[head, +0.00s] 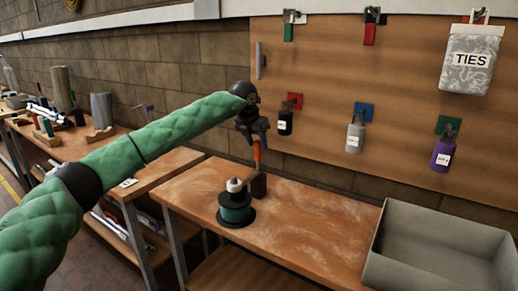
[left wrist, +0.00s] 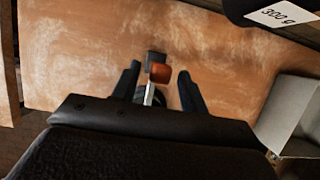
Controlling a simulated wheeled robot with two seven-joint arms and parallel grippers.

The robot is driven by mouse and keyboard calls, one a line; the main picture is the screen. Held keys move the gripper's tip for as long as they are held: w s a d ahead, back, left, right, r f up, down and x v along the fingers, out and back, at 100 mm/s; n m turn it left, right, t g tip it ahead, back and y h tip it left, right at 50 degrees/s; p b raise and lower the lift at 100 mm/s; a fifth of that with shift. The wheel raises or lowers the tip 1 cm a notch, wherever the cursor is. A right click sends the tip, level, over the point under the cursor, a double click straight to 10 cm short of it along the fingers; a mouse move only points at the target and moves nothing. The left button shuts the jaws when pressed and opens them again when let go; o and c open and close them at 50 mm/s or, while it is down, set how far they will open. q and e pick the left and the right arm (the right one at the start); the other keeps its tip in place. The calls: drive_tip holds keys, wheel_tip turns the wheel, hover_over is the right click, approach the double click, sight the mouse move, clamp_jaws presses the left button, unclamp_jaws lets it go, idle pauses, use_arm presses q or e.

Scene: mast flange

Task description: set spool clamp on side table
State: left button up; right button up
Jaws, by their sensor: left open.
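The spool clamp shows an upright orange handle (head: 257,152) above a dark block (head: 258,186) on the side table (head: 310,225). A thin arm runs from the block to a pale knob on top of a dark spool with teal winding (head: 236,211). My left gripper (head: 254,132) is open, pointing down at the top of the handle. In the left wrist view the orange handle (left wrist: 160,73) lies between the spread fingers (left wrist: 159,80), with gaps on both sides. I cannot tell how deep it sits between them. The spool is mostly hidden there. My right gripper is not in view.
A grey open bin (head: 440,245) stands at the table's right end. A pegboard (head: 330,85) behind holds several bottles, coloured clips and a TIES bag (head: 471,59). A cluttered bench (head: 150,170) stands left. The table's middle is clear.

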sight(259, 149)
use_arm(q)
drive_tip(key=shift+p+x, duration=0.3)
drive_tip(key=shift+x, duration=1.8)
clamp_jaws()
